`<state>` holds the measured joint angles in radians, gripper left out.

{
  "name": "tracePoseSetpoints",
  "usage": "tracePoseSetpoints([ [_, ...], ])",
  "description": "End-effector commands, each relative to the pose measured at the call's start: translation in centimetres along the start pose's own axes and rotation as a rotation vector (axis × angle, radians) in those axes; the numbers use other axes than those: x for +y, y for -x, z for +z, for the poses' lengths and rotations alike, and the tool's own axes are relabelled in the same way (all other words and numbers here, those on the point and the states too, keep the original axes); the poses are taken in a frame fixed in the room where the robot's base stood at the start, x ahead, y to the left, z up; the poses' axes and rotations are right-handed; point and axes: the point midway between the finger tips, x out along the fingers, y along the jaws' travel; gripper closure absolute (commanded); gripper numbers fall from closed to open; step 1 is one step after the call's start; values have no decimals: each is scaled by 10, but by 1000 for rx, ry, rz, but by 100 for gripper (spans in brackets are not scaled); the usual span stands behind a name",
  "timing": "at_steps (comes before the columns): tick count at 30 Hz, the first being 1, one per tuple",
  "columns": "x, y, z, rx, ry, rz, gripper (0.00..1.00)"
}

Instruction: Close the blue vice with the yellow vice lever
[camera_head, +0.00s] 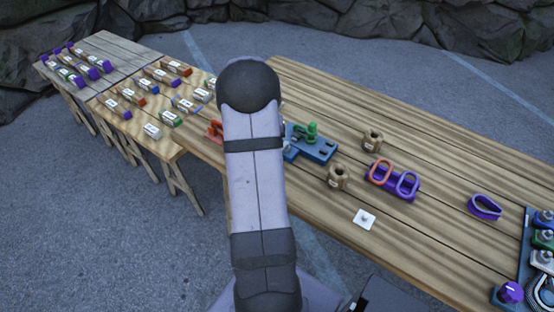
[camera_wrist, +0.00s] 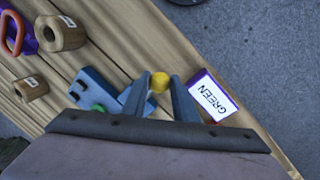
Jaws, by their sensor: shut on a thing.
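The blue vice (camera_head: 318,151) stands on the long wooden table, just right of my arm in the head view, with a green piece (camera_head: 311,131) on it. Its left part is hidden behind my arm. In the wrist view the blue vice (camera_wrist: 88,84) lies left of my fingers, and part of the green piece shows at the gripper's edge. The yellow vice lever (camera_wrist: 159,82) shows only as a rounded knob between the fingertips. My gripper (camera_wrist: 160,88) is shut on it. My fingers are hidden in the head view.
A sign reading GREEN (camera_wrist: 212,97) stands close right of my fingers. An orange-red thing (camera_head: 215,130) lies left of my arm.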

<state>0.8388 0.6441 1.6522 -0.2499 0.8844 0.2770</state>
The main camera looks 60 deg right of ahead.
Motion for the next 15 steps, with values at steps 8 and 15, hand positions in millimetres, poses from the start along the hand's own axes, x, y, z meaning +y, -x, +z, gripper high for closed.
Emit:
tracePoseSetpoints([
  [8,-12,3,-10,-28,-153,-2,100],
  [15,-15,4,-14,-37,-208,-2,100],
])
